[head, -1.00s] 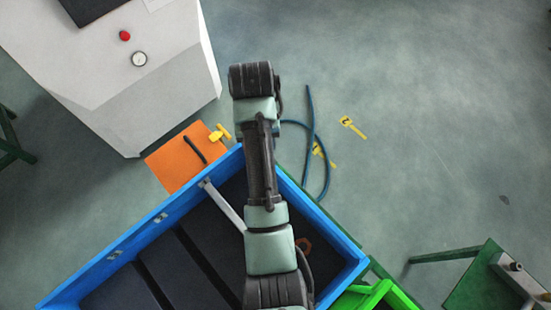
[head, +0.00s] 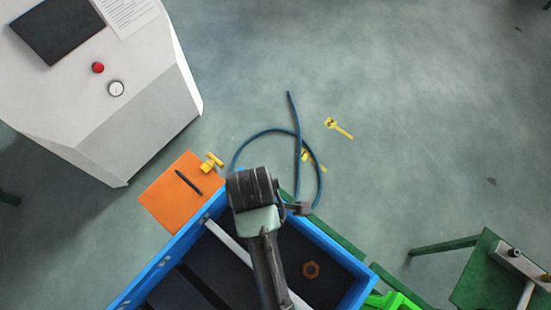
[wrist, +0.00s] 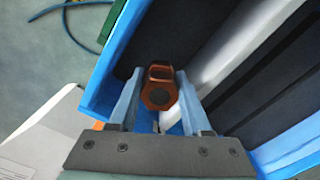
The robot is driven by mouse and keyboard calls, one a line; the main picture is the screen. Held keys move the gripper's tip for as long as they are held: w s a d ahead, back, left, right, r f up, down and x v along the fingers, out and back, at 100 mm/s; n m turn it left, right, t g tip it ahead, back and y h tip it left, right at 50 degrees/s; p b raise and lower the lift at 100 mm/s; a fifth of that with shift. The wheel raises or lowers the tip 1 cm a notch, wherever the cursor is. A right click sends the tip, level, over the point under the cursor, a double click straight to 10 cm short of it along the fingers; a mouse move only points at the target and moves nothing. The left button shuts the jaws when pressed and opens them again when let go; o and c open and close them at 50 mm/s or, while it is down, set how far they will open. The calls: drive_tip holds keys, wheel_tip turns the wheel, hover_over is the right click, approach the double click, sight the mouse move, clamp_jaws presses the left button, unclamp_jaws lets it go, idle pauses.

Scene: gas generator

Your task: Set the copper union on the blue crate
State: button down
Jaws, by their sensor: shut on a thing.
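In the wrist view my gripper (wrist: 160,80) is shut on a copper-coloured piece, the copper union (wrist: 158,96), with a hexagonal face and a loop-like part beyond it. The blue crate (wrist: 105,75) lies below and around it. In the head view the crate (head: 330,244) is at the bottom, and my wrist is over its upper corner, hiding the fingers and the held piece. I cannot tell how high the union is above the crate floor.
A pale bar (head: 228,242) crosses the crate over dark compartments. An orange mat (head: 160,208) and yellow valve (head: 212,163) sit left of the corner. A blue hose (head: 297,140) lies beyond. A white cabinet (head: 130,100) stands left, a green table (head: 490,270) right.

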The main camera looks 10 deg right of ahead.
wheel_tip(320, 180, down, 10)
drive_tip(key=shift+r, duration=0.1)
idle(0.4)
drive_tip(key=shift+c, duration=1.8)
unclamp_jaws()
drive_tip(key=shift+f, duration=0.2)
